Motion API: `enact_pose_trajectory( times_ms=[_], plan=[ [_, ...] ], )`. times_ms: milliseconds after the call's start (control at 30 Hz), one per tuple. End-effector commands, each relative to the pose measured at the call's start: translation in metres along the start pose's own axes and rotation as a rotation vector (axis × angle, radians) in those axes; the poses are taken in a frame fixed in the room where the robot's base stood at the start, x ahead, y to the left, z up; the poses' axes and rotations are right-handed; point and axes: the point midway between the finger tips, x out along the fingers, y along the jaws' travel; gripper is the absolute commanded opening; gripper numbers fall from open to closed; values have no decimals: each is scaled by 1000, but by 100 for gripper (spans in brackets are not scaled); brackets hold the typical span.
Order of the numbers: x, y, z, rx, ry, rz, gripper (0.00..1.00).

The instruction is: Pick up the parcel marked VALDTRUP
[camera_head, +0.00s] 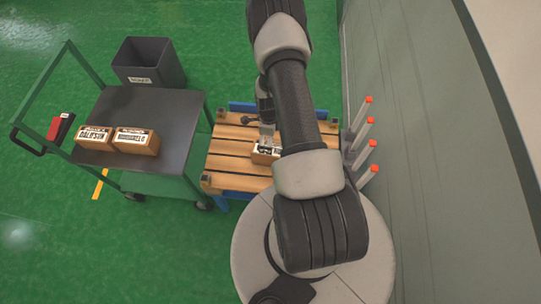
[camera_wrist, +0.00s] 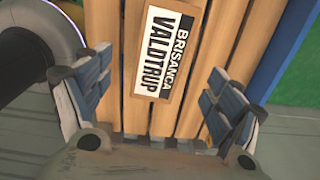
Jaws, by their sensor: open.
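The parcel marked VALDTRUP (camera_wrist: 165,50) lies label up on the slatted wooden platform (camera_wrist: 265,30). Its label also reads BRISANCA. In the head view the parcel (camera_head: 264,157) is partly hidden by my arm. My gripper (camera_wrist: 155,105) is open above the platform, with one finger on each side of the parcel in the wrist picture. I see no finger closed on it. The parcel's outline blends with the wooden slats, so the gap to the fingers is hard to judge. In the head view my gripper (camera_head: 267,130) is just behind the parcel.
A dark cart (camera_head: 150,105) stands at left with two labelled parcels, one marked DALRSUN (camera_head: 95,138) and another (camera_head: 136,141). A black bin (camera_head: 148,65) is behind it. Orange-tipped posts (camera_head: 362,135) and a grey wall (camera_head: 430,130) bound the right side.

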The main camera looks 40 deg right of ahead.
Motion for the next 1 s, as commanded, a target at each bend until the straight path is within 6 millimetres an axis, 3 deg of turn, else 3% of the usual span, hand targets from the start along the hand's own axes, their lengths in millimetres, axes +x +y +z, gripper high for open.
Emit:
enact_pose_trajectory(
  times_ms=[100,467,733,1000],
  plan=[
    [26,1,-1,0,1,2,85],
    [51,-1,-2,-1,0,0,85],
    [91,-2,-9,-1,1,2,85],
    [95,-3,-8,-1,0,-1,85]
  ],
)
